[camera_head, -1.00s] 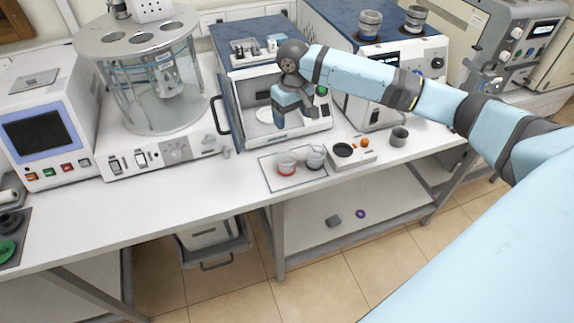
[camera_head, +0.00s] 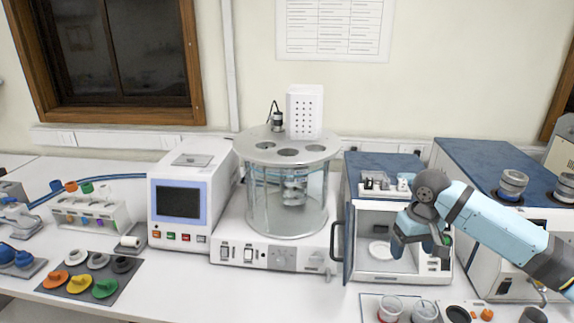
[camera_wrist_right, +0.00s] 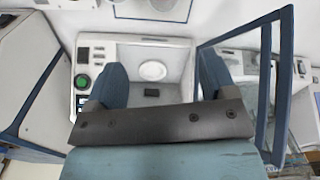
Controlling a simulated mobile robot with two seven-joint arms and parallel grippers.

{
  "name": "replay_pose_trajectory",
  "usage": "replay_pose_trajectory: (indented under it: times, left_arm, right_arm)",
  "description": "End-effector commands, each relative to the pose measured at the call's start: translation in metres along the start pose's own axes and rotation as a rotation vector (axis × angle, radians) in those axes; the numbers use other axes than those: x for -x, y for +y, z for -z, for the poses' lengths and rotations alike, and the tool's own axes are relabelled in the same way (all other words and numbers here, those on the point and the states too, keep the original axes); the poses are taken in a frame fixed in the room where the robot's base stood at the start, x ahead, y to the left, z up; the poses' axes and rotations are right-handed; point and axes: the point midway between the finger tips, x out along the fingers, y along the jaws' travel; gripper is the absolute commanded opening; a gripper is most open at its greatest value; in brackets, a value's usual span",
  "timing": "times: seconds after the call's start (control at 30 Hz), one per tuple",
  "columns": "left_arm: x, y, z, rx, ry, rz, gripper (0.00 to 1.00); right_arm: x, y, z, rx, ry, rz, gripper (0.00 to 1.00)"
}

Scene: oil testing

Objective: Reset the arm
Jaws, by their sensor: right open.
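My right gripper (camera_head: 420,243) is in front of the open, blue-topped oven-like box (camera_head: 373,166) at the right of the head view. Its light blue arm comes in from the right. In the right wrist view the two dark blue fingers (camera_wrist_right: 158,85) stand wide apart with nothing between them. Beyond them is the box's white interior with a round white dish (camera_wrist_right: 152,70); the dish also shows in the head view (camera_head: 380,250). My left gripper is in neither view.
The box's door (camera_head: 347,243) stands open at its left side. A glass cylinder bath (camera_head: 262,205) and a screen unit (camera_head: 178,200) stand left of it. Glass beakers (camera_head: 390,308) sit on the bench in front. Coloured stoppers (camera_head: 79,283) lie at the left.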

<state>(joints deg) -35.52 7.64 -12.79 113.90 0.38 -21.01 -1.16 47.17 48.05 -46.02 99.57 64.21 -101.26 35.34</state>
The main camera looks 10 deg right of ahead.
Motion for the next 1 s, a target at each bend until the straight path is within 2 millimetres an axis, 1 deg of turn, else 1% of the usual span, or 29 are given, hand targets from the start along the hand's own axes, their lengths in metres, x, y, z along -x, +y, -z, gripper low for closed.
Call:
replay_pose_trajectory:
  times: [0.03,0.07,0.17,0.2,0.3,0.47,0.5,0.6,0.7,0.77,0.8,0.87,0.9,0.97,1.0]
  left_arm:
    - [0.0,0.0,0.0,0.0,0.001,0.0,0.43]
    - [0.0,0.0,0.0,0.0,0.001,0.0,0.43]
    - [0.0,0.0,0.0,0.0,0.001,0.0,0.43]
    - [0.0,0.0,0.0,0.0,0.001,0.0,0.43]
    - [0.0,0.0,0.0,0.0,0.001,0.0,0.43]
    - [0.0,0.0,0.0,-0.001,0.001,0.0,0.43]
    - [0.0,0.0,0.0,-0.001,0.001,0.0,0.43]
    - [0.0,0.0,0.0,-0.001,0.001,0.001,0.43]
    - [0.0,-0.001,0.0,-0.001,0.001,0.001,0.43]
    - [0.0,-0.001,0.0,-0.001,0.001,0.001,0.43]
    - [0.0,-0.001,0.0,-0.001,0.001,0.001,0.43]
    - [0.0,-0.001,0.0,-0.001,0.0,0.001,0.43]
    - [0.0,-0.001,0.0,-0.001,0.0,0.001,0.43]
    - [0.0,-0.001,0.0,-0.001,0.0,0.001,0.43]
    - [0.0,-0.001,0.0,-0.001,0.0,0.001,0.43]
  right_arm:
    - [-0.017,-0.012,-0.003,0.021,0.01,0.021,0.78]
    - [-0.026,-0.019,-0.004,0.034,0.024,0.034,0.78]
    - [-0.068,-0.051,-0.01,0.091,0.091,0.097,0.78]
    - [-0.085,-0.065,-0.014,0.113,0.126,0.125,0.78]
    - [-0.122,-0.096,-0.026,0.158,0.215,0.191,0.78]
    - [-0.172,-0.138,-0.053,0.202,0.36,0.281,0.78]
    - [-0.183,-0.148,-0.061,0.209,0.4,0.299,0.78]
    - [-0.207,-0.167,-0.085,0.215,0.5,0.334,0.78]
    - [-0.227,-0.18,-0.112,0.21,0.6,0.348,0.78]
    - [-0.237,-0.185,-0.13,0.205,0.657,0.345,0.78]
    - [-0.243,-0.187,-0.142,0.2,0.695,0.337,0.78]
    - [-0.251,-0.188,-0.161,0.193,0.749,0.319,0.78]
    - [-0.256,-0.188,-0.175,0.19,0.783,0.303,0.78]
    - [-0.261,-0.186,-0.195,0.186,0.829,0.272,0.78]
    - [-0.264,-0.183,-0.208,0.185,0.856,0.248,0.78]
